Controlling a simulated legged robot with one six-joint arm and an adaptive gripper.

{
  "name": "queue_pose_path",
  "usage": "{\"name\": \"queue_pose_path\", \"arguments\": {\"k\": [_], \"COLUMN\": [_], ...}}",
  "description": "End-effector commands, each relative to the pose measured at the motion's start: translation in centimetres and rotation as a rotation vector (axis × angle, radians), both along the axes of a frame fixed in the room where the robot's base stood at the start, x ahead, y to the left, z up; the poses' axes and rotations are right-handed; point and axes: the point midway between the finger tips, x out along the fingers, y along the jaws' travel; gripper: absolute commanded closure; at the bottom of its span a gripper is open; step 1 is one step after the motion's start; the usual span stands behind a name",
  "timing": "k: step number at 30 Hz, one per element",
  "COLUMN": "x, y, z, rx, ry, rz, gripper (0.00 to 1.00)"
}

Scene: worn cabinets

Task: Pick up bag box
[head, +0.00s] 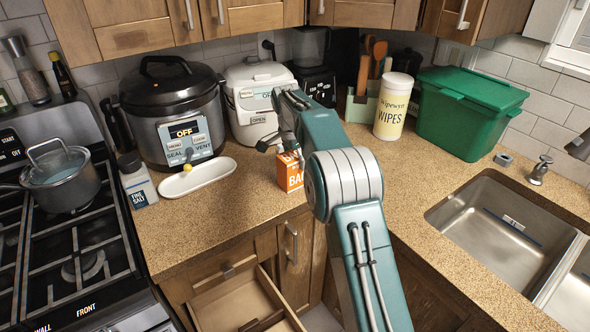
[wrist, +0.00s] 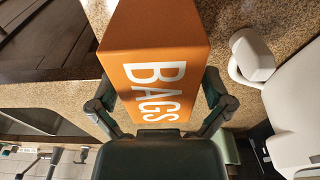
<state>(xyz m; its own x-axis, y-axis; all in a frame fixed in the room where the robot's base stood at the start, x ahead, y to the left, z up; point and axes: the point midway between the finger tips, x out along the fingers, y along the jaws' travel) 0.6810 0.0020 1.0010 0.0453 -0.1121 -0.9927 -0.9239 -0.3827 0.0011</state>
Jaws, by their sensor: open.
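The bag box is a small orange carton (head: 289,178) with white lettering, standing on the counter in front of the white cooker. In the wrist view the orange box (wrist: 150,35) is large and close, with "BAGS" on its face. My gripper (wrist: 160,100) is open, with one finger on each side of the box. I cannot tell whether either finger touches it. In the head view my arm reaches over the counter from the front, and its links hide part of the box and most of the gripper.
A white cooker (head: 257,100) stands behind the box, and a dark pressure cooker (head: 172,110) to its left. A white oval dish (head: 197,177) lies left of the box. A wipes canister (head: 393,106) and green bin (head: 468,112) stand right. An open drawer (head: 240,300) juts below the counter.

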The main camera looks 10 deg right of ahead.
Motion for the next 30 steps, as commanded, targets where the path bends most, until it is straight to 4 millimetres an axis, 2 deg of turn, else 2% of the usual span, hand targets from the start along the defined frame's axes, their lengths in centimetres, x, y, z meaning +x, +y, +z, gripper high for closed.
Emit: {"name": "queue_pose_path", "arguments": {"k": [8,11,12,13,14,24,30], "x": [0.0,0.0,0.0,0.0,0.0,0.0,0.1], "y": [0.0,0.0,0.0,0.0,0.0,0.0,0.0], "z": [-0.1,-0.1,-0.1,-0.1,-0.1,0.0,1.4], "rx": [0.000,0.000,0.000,0.000,0.000,0.000,0.000], "ry": [0.000,0.000,0.000,0.000,0.000,0.001,-0.002], "rz": [0.000,0.000,0.000,0.000,0.000,0.000,-0.001], "gripper": [0.00,0.40,0.58,0.71,0.76,0.76,0.76]}}
